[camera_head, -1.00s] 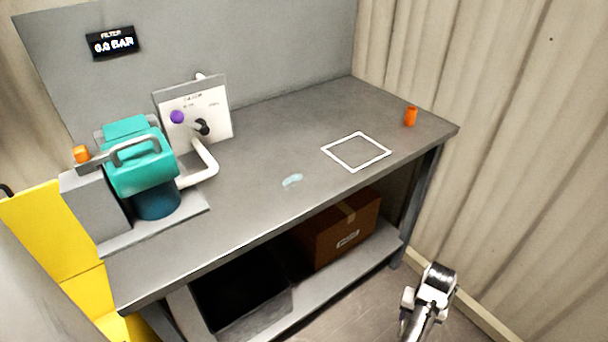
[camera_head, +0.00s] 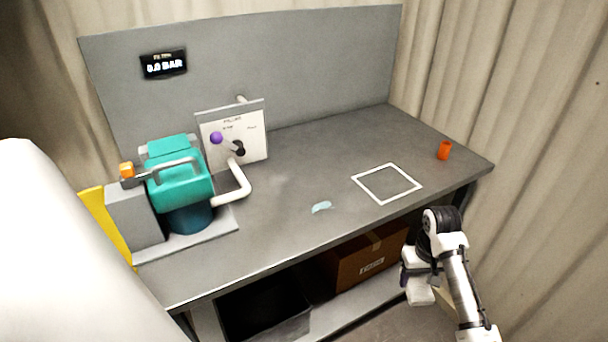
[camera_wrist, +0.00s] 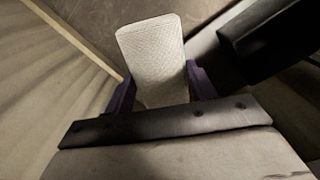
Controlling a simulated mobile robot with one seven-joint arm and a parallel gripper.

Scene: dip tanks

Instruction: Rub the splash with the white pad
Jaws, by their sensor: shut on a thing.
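The splash (camera_head: 321,207) is a small pale blue patch on the grey bench top, near the front edge and left of the white square outline. My gripper (camera_head: 410,283) is in front of the bench at the right, lower than the bench top and apart from the splash. In the wrist view, my gripper (camera_wrist: 162,98) has its purple fingers on either side of the white pad (camera_wrist: 152,55), a textured rounded rectangle, and is shut on it. In the head view the white pad (camera_head: 419,291) shows below the gripper, partly hard to tell from the white arm.
A cardboard box (camera_head: 365,262) sits on the lower shelf. The bench around the splash is clear.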

